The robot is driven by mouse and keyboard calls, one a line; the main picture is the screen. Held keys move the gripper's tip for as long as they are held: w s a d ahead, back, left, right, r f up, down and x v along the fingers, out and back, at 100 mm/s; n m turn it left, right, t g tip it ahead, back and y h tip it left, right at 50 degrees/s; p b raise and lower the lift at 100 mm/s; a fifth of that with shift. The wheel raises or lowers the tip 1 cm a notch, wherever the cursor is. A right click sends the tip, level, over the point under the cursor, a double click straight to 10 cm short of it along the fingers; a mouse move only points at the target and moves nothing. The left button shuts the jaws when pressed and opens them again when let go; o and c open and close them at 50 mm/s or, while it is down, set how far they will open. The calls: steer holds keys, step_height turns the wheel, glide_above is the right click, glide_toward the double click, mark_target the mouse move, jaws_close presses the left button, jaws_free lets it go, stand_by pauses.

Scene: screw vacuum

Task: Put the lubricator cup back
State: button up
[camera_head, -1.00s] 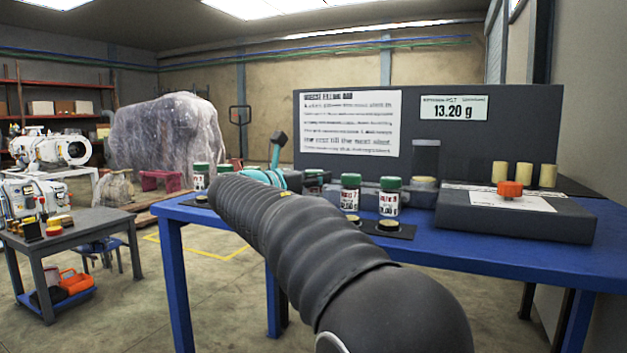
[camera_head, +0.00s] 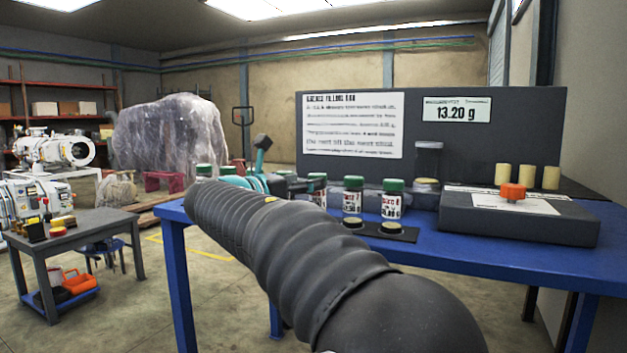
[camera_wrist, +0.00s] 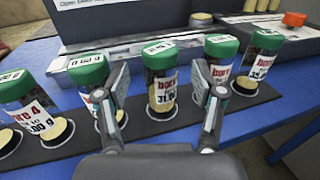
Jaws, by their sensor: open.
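Several clear jars with green lids and printed labels stand upright in a row on a dark strip. The middle jar (camera_wrist: 160,80) shows between the two fingers of my gripper (camera_wrist: 164,95) in the wrist view. The fingers are apart, and I cannot tell whether they touch it. One jar (camera_wrist: 95,85) is partly hidden behind the left finger, and another (camera_wrist: 220,55) behind the right. A jar labelled bore 4 (camera_wrist: 25,110) stands at the far left. I cannot tell which one is the lubricator cup. In the head view my arm hides part of the row.
The blue table (camera_head: 545,245) carries a grey unit with an orange knob (camera_head: 512,192) and several cream cylinders (camera_head: 526,176). Behind the row, a display reads 13.20 g (camera_head: 456,110) beside a text board (camera_head: 353,125). A clear cylinder (camera_head: 428,160) stands before it.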

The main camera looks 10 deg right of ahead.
steer(key=v, duration=0.7)
steer(key=shift+s, duration=0.1)
steer(key=s+d+f+m+g+y, duration=0.55)
steer(key=s+d+f+m, duration=0.45)
steer(key=s+d+f, duration=0.35)
steer(key=s+a+f+m+y, duration=0.2)
steer(key=s+f+m+y, duration=0.2)
steer(key=s+f+m, duration=0.3)
steer(key=s+a+f+m+y, duration=0.2)
steer(key=s+f+m+y, duration=0.2)
steer(key=s+f+m, duration=0.4)
steer(key=s+f, duration=0.1)
steer(key=s, duration=0.3)
steer(key=shift+s+f+m+y, duration=0.2)
steer(key=shift+m+y, duration=0.1)
steer(key=shift+y, duration=0.05)
steer(key=shift+p, duration=0.3)
step_height(320, 180, up, 7)
steer(key=p, duration=0.7)
